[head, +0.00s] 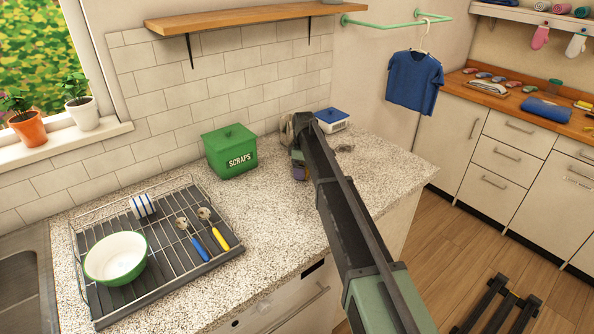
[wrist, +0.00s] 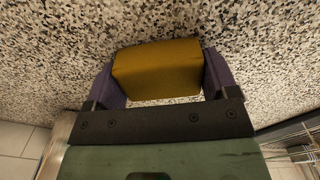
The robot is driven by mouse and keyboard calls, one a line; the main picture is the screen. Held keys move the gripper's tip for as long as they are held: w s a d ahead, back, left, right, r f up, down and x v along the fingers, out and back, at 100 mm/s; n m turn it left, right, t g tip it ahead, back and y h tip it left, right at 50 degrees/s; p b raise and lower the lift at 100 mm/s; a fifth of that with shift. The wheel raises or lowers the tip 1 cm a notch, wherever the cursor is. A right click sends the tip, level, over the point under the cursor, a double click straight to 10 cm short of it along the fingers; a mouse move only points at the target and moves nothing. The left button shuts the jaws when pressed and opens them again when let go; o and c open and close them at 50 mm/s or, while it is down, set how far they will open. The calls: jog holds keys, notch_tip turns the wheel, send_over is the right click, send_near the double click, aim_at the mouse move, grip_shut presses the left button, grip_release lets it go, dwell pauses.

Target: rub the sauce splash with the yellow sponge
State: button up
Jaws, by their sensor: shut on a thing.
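The yellow sponge (wrist: 158,70) is in the wrist view, held between the two purple fingers of my gripper (wrist: 162,72). My gripper (head: 299,168) is shut on it. In the head view the gripper is low over the speckled countertop, right of the green scraps bin; the arm mostly hides the sponge there. I cannot tell whether the sponge touches the counter. I see no sauce splash in either view; the arm and gripper hide part of the counter.
The green scraps bin (head: 229,151) stands left of the gripper against the tiled wall. A blue-lidded box (head: 332,119) is just behind the arm. A dish rack (head: 75,262) with a bowl, cup and two utensils is at left. The counter (head: 270,225) between is clear.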

aim_at(287, 181)
jog(key=shift+w+d, duration=0.25)
jog(key=shift+d, duration=0.05)
jog(key=shift+s+a, duration=0.8)
jog(key=shift+a, duration=0.25)
jog(key=shift+s+a, duration=0.8)
jog(key=shift+a, duration=0.25)
jog(key=shift+s+a, duration=0.8)
jog(key=shift+a, duration=0.25)
jog(key=shift+s+a, duration=0.6)
jog(key=shift+a, duration=0.3)
jog(key=shift+s+a, duration=0.6)
jog(key=shift+a, duration=0.25)
notch_tip(287, 181, up, 6)
jog(key=p, duration=0.6)
